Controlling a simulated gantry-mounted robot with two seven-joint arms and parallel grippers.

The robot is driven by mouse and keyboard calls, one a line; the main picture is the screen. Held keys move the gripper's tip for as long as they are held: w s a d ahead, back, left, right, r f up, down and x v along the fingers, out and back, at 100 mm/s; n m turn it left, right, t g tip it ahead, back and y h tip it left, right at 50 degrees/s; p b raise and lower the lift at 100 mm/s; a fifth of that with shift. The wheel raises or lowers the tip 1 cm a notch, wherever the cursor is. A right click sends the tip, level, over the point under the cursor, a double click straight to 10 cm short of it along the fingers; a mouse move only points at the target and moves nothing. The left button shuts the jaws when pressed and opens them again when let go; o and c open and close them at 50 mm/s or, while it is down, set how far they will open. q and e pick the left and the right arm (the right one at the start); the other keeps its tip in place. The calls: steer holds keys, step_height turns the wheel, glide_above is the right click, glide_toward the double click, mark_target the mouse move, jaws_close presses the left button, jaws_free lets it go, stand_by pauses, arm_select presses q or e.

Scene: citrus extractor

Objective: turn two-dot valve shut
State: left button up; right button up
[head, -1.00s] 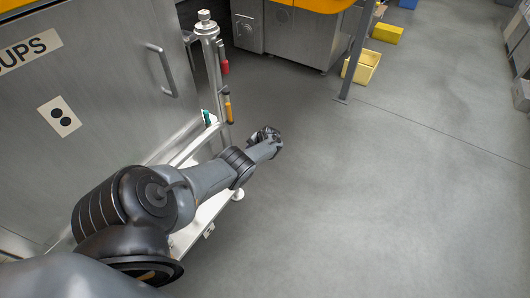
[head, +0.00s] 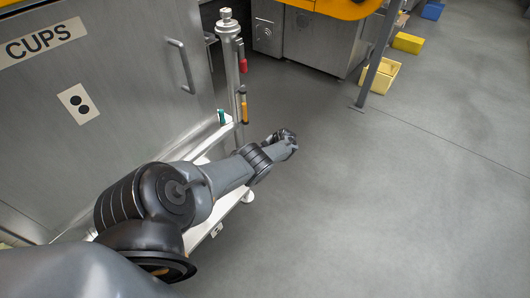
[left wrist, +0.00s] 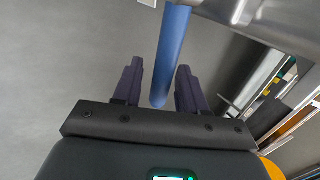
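In the left wrist view my left gripper (left wrist: 158,90) is open. A blue bar-shaped handle (left wrist: 172,50) reaches down between its two dark fingers, nearer the right finger. I see no clear contact. I cannot tell whether this handle belongs to the two-dot valve. My right gripper is out of view.
A steel post (head: 231,60) carries red (head: 242,62) and orange (head: 244,108) handles; a teal one (head: 221,117) is nearby. A white ledge (head: 207,150) runs below. A yellow bin (head: 380,75) stands behind a grey post (head: 378,55). The floor to the right is clear.

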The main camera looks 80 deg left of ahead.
arm_select(q)
steer(key=p+v, duration=0.9)
steer(key=v, duration=0.2)
stand_by(0.6)
